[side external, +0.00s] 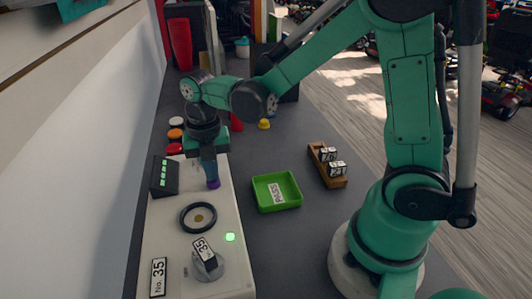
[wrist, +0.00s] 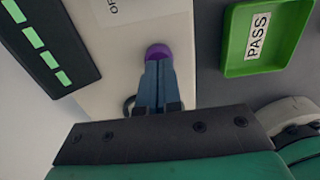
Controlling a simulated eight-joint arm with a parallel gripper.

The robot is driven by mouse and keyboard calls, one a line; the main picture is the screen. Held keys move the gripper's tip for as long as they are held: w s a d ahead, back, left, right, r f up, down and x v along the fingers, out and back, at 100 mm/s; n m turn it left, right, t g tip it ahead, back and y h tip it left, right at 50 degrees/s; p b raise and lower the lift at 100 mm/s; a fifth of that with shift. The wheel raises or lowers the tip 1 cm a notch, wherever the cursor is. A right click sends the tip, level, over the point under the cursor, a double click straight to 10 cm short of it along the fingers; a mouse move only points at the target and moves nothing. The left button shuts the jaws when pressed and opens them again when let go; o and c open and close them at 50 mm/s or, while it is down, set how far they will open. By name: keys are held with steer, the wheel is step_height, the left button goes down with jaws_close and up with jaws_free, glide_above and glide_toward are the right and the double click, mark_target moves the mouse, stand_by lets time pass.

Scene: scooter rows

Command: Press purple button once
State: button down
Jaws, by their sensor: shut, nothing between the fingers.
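The purple button (side external: 213,184) is a small round knob on the white panel (side external: 165,224), near the panel's right edge. In the wrist view the purple button (wrist: 158,52) shows just past my fingertips, partly hidden by them. My gripper (side external: 211,178) is shut and empty, pointing down with its blue fingers together at the button. In the wrist view the tips of my gripper (wrist: 158,62) overlap the button's near edge. They look to be touching it or very close; I cannot tell whether it is pressed down.
A dark display with green bars (side external: 164,176) stands left of the button. A black ring (side external: 198,217), a lit green light (side external: 230,237) and a dial marked 35 (side external: 207,262) are on the panel. A green PASS tray (side external: 276,190) and a wooden block holder (side external: 327,164) lie right.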

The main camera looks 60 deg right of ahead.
stand_by(0.3)
steer(key=shift+f, duration=1)
step_height(320, 180, up, 14)
steer(key=shift+r, duration=0.15)
stand_by(0.6)
steer(key=m+t, duration=0.7)
steer(key=m, duration=2)
glide_above(230, 189)
steer(key=s, duration=0.3)
steer(key=f, duration=0.4)
steer(key=shift+w+d+f, duration=0.2)
steer(key=shift+w+f, duration=0.05)
steer(key=shift+f, duration=0.05)
